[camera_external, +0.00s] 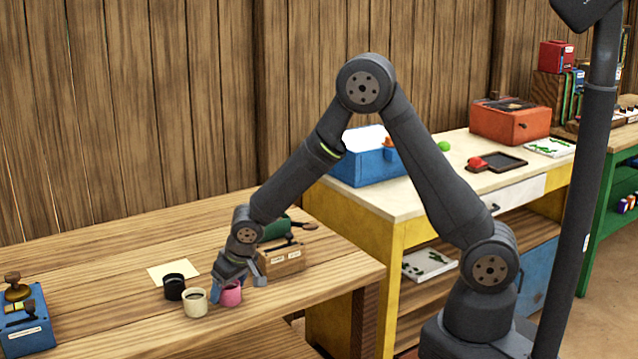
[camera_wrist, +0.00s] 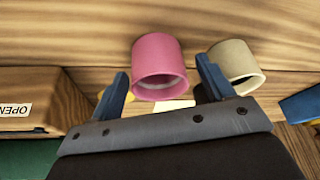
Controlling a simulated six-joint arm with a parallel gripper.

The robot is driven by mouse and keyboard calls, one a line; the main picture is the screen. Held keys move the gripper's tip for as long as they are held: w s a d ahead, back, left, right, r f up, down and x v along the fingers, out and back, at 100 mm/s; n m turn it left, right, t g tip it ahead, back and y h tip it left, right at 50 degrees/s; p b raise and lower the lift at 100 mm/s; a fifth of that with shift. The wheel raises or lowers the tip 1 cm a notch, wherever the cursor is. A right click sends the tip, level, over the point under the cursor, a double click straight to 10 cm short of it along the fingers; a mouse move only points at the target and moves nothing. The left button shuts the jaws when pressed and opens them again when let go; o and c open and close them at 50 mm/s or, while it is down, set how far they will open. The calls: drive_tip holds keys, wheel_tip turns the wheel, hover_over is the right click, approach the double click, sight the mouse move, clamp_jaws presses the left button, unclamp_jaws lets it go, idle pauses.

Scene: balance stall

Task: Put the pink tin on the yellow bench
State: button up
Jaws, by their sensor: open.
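The pink tin (camera_external: 231,294) stands on the brown wooden table beside a cream tin (camera_external: 195,302). In the wrist view the pink tin (camera_wrist: 158,64) lies ahead of and between my open fingers, and the cream tin (camera_wrist: 236,64) is just beyond the right finger. My gripper (camera_external: 238,280) is low over the table at the pink tin; in the wrist view its blue fingertips (camera_wrist: 162,85) are spread apart. I cannot tell whether they touch the tin. The yellow bench (camera_external: 405,215) has a pale top and stands to the right of the wooden table.
A black tin (camera_external: 174,287) stands left of the cream one. A wooden box (camera_external: 282,261) is close right of my gripper. A blue bin (camera_external: 366,163), a dark tray (camera_external: 497,162) and a red-orange box (camera_external: 509,122) are on the bench, with bare top between them.

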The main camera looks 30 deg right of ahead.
drive_tip(key=c, duration=1.1)
drive_tip(key=shift+r, duration=0.1)
drive_tip(key=shift+c, duration=0.2)
